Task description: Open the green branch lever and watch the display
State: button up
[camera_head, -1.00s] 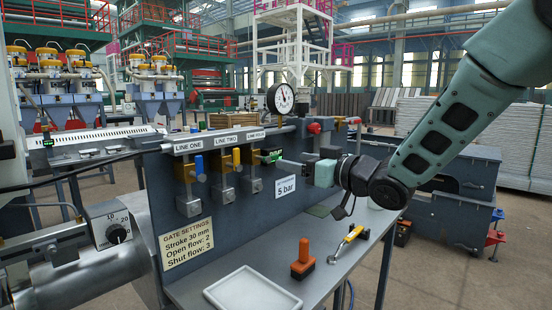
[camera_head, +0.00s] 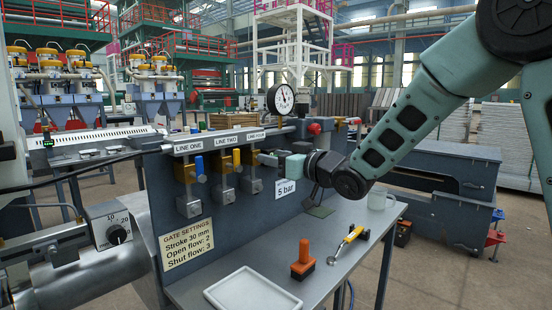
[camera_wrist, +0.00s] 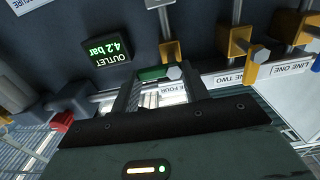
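The green lever (camera_wrist: 153,74) of line four shows in the wrist view, between the fingertips of my gripper (camera_wrist: 160,86). The two fingers stand apart on either side of it; whether they touch it cannot be told. In the head view my gripper (camera_head: 270,158) is at the panel, beside the line four valve (camera_head: 251,171), and hides the green lever. The display (camera_wrist: 110,49) is dark with green digits and reads "OUTLET 4.2 bar", upside down in the wrist view. In the head view my gripper covers the display.
A blue lever (camera_head: 199,165) and a yellow lever (camera_head: 236,158) stand on lines one and two. A dial gauge (camera_head: 281,98) is above. A sign (camera_head: 285,188) reads "5 bar". A white tray (camera_head: 253,291), orange-handled tool (camera_head: 303,259) and mug (camera_head: 381,199) are on the bench.

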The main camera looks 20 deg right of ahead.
jog(key=shift+n+b, duration=0.4)
jog(key=shift+b, duration=0.1)
jog(key=n+b, duration=0.4)
jog(key=a+n+b, duration=0.1)
jog(key=n+b, duration=0.3)
jog(key=s+n+b, duration=0.1)
jog(key=n+b, duration=0.3)
jog(key=n, duration=0.1)
jog(key=shift+a+r, duration=0.25)
jog(key=shift+r, duration=0.1)
jog(key=n+b, duration=0.3)
jog(key=n, duration=0.1)
jog(key=shift+s+a+b, duration=0.1)
jog(key=shift+a+b, duration=0.2)
jog(key=shift+b, duration=0.1)
jog(key=shift+r, duration=0.1)
jog(key=o, duration=1)
